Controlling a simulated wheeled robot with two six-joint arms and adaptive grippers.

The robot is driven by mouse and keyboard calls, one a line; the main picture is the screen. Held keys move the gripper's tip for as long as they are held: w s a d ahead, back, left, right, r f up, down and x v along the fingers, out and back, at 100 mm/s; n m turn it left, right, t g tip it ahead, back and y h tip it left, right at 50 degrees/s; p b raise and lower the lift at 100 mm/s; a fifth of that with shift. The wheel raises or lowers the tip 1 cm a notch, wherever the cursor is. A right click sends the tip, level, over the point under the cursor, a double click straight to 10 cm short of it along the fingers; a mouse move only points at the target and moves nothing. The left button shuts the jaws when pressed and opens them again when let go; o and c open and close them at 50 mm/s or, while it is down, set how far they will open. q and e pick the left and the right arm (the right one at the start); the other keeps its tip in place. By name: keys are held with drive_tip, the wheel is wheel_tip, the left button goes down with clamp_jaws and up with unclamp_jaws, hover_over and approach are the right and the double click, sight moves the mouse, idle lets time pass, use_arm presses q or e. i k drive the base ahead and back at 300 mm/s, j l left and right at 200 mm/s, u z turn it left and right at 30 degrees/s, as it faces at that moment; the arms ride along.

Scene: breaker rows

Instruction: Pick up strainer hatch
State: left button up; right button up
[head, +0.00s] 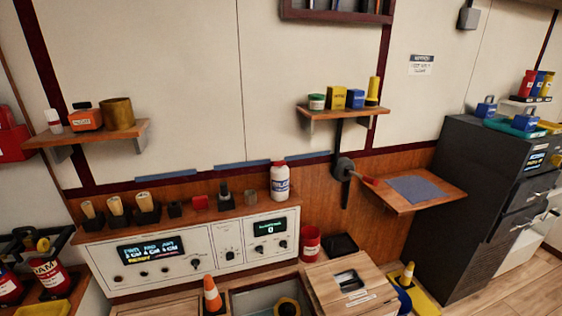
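A wooden panel (327,290) with a dark recessed slot and small white labels lies low at the bottom, right of centre. It looks like the strainer hatch, though I cannot read its labels to be sure. The panel's lower edge is cut off by the frame. Neither of my grippers shows in the head view.
A red can (310,244) and a black tray (341,244) sit behind the panel. A red-handled wall lever (345,168) juts out above. A dark cabinet (467,190) bounds the right.

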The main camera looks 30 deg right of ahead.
sight(352, 283)
drive_tip(key=z, duration=1.7)
